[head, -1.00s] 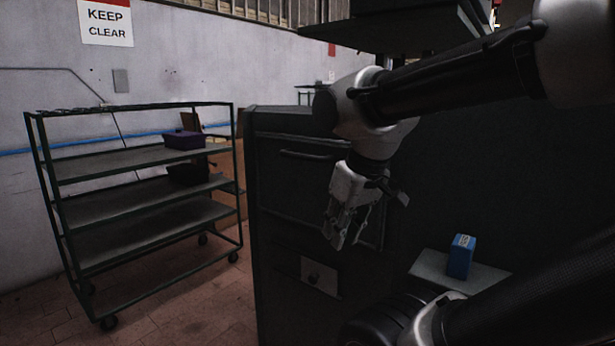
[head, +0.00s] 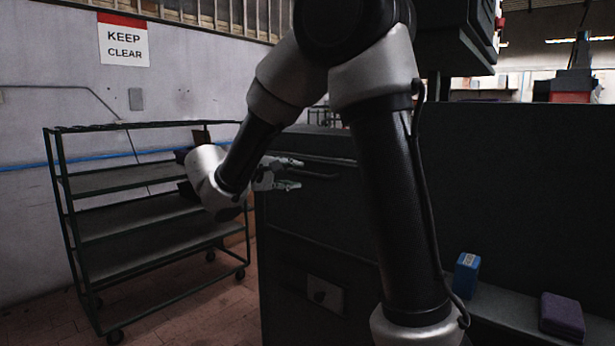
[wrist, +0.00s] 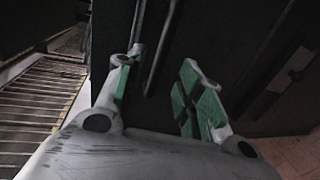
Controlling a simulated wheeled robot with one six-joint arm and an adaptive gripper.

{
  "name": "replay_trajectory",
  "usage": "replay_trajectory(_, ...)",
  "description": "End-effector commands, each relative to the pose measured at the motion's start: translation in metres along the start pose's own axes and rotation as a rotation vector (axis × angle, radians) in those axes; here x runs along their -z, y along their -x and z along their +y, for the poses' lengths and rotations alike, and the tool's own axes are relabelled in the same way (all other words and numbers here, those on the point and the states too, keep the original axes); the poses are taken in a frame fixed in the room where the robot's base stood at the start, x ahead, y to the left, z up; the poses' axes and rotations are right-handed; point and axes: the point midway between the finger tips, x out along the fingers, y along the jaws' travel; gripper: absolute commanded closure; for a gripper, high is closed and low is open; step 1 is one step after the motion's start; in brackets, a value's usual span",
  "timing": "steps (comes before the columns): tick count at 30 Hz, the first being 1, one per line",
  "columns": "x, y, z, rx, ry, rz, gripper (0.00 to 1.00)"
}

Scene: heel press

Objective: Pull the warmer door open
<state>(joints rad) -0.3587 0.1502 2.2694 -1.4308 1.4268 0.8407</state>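The warmer is a dark cabinet in the middle of the head view. Its front door (head: 325,222) looks shut and carries a dark horizontal bar handle (head: 322,175) near the top. My gripper (head: 292,174) is open and turned sideways at the left end of this handle, its fingers pointing right. In the wrist view my gripper (wrist: 160,92) shows green-padded fingers spread apart and empty. The bar handle (wrist: 162,48) runs beyond the fingertips, roughly in line with the gap. I cannot tell whether a finger touches it.
A wheeled shelf cart (head: 150,215) stands to the left. The brick floor between cart and cabinet is clear.

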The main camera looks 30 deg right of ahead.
Motion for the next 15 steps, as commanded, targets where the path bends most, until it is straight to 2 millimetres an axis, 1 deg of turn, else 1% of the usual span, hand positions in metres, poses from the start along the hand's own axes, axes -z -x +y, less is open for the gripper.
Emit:
replay_trajectory(9,-0.002,-0.051,-0.001,0.004,-0.002,-0.005,0.63)
replay_trajectory(12,-0.002,-0.064,-0.001,0.004,-0.002,-0.004,0.63)
replay_trajectory(15,-0.001,-0.072,-0.001,0.004,-0.001,-0.003,0.63)
